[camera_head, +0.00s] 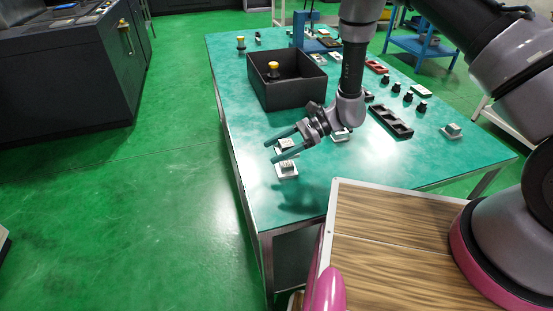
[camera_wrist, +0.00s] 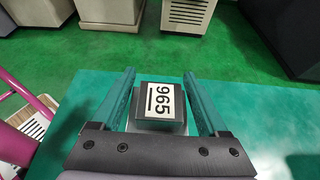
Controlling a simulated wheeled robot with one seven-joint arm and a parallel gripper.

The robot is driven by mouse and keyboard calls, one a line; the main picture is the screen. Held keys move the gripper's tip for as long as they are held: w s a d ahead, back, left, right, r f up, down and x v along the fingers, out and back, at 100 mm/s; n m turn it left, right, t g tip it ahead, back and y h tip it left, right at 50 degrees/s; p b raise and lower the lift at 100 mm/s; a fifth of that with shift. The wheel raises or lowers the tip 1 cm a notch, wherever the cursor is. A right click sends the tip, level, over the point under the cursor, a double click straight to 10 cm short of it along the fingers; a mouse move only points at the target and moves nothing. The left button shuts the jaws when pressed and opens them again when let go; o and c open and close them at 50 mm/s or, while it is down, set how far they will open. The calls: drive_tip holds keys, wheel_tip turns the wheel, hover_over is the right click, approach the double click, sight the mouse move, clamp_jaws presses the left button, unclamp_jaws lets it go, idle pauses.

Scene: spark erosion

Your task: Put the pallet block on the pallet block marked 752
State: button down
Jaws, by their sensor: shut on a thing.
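Another pallet block (camera_head: 288,169) with a light base is on the table just below and nearer than the held block in the head view. More similar blocks are at the wrist (camera_head: 340,135) and far right (camera_head: 452,130). No 752 mark is readable.
A black open bin (camera_head: 287,93) with a yellow-topped item (camera_head: 273,68) inside stands behind my gripper. A black tray (camera_head: 390,121) and several small dark parts lie to the right on the green table (camera_head: 300,203). The table's left front is clear.

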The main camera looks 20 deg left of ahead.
drive_tip(key=shift+f, duration=1.9)
unclamp_jaws()
drive_tip(key=shift+f, duration=0.15)
drive_tip(key=v, duration=1.2)
drive_tip(key=shift+d+r, duration=0.1)
drive_tip(key=shift+r, duration=0.15)
